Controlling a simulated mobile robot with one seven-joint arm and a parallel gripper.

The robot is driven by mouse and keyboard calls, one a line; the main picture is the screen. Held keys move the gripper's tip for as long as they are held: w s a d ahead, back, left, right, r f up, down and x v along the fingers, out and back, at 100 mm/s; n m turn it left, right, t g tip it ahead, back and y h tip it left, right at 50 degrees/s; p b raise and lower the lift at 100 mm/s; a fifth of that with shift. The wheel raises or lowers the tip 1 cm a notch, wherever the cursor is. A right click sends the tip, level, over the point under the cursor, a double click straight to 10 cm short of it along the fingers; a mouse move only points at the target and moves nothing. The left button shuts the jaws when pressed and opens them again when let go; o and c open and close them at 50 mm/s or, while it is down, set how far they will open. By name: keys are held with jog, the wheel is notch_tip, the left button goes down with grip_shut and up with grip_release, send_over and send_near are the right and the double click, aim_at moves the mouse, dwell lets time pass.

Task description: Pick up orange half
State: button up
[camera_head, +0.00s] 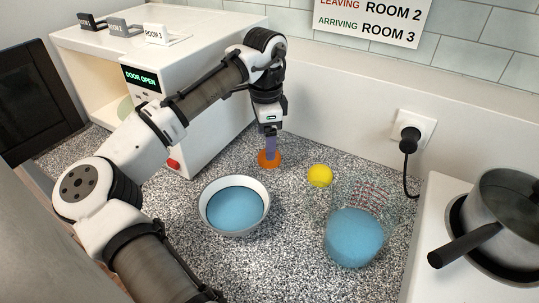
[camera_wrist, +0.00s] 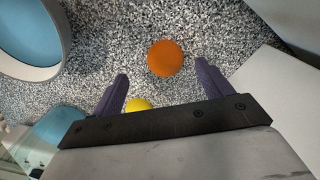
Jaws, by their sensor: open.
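Nothing is held. I cannot tell whether a finger touches it.
A white bowl (camera_head: 204,213) with blue content stands nearby at front left. A yellow ball (camera_head: 319,176) and a clear jug (camera_head: 384,213) with blue content are to the right. The open-doored white box (camera_head: 202,125) is close on the left. A pot (camera_head: 508,215) stands far right.

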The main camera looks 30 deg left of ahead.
jog(key=shift+w+a+f+p, duration=0.15)
jog(key=shift+f+p, duration=0.25)
jog(key=shift+f, duration=0.95)
jog(key=shift+w+a+f+p, duration=0.15)
jog(key=shift+f+p, duration=0.25)
jog(key=shift+f, duration=0.95)
jog(key=shift+d, duration=0.15)
jog(key=c, duration=1.1)
jog(key=shift+r, duration=0.1)
notch_tip(320, 180, up, 20)
jog(key=shift+f+b, duration=0.1)
jog(key=shift+b, duration=0.65)
